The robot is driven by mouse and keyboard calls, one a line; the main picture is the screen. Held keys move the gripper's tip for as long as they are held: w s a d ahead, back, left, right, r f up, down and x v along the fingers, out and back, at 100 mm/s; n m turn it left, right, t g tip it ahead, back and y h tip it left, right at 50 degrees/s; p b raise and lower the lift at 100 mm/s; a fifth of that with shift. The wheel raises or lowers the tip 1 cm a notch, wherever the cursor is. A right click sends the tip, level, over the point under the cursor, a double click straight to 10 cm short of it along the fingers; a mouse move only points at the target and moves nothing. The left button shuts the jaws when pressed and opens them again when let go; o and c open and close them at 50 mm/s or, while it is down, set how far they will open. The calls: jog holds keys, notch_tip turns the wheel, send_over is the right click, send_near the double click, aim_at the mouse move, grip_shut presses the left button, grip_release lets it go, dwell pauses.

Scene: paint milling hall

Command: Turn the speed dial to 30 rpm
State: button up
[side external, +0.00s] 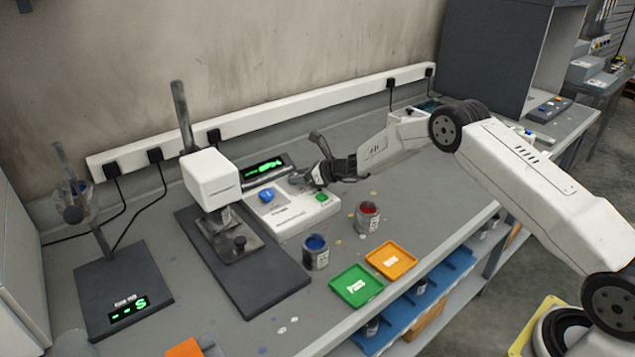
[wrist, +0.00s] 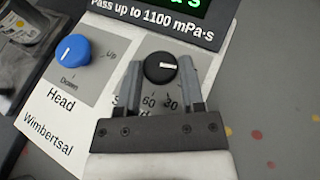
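The black speed dial (wrist: 159,67) shows in the wrist view on a white control box, its white pointer line aimed right. The numbers 60 and 30 are printed below it. My gripper (wrist: 164,66) has its two grey fingers apart, one on each side of the dial; contact is not clear. In the side view my gripper (side external: 310,162) is over the back right of the control box (side external: 290,215) and hides the dial. Part of the dial's label is hidden behind the fingers.
A blue Head knob (side external: 267,195) is left of the dial, and a green button (side external: 321,197) is at the box's right. A lit display (side external: 263,168) stands behind. The mixer head (side external: 211,178), blue paint can (side external: 316,252) and red paint can (side external: 367,217) are close by.

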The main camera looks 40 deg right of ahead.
grip_shut()
jog(key=shift+w+a+r+m+t+h, duration=0.15)
jog(key=shift+m+t+h, duration=0.3)
jog(key=shift+m+h, duration=0.6)
jog(key=shift+s+a+r+m+t+h, duration=0.15)
jog(key=shift+m+t+h, duration=0.3)
jog(key=shift+m+h, duration=0.9)
jog(key=shift+h, duration=0.2)
jog(key=o, duration=0.7)
grip_release()
jog(key=shift+f, duration=0.1)
jog(key=shift+o, duration=0.2)
jog(key=shift+f, duration=0.1)
jog(key=shift+s, duration=0.15)
jog(key=shift+s, duration=0.15)
